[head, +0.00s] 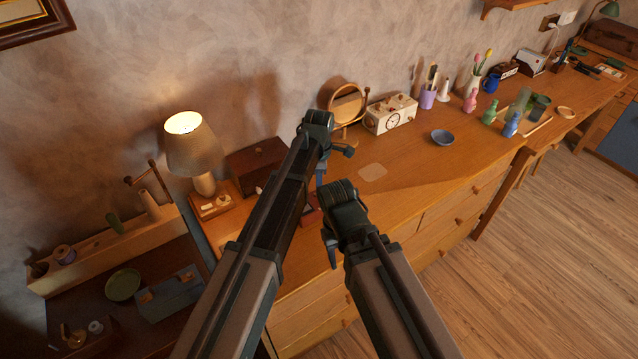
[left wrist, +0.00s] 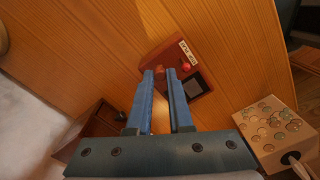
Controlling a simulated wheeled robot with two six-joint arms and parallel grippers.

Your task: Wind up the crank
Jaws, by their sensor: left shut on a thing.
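A small red-brown box (left wrist: 192,52) with a pale label, a dark square panel and a red button sits on the wooden dresser top in the left wrist view. Part of it shows behind my arms in the head view (head: 311,216). My left gripper (left wrist: 168,72) is over this box, its blue fingers close together around a small reddish piece, seemingly the crank's knob. The rest of the crank is mostly hidden by the fingers. In the head view, my left gripper (head: 320,180) points down. My right gripper (head: 330,250) hangs near the dresser's front; its opening is unclear.
A lit lamp (head: 192,148) and dark wooden box (head: 257,165) stand left of my arms.

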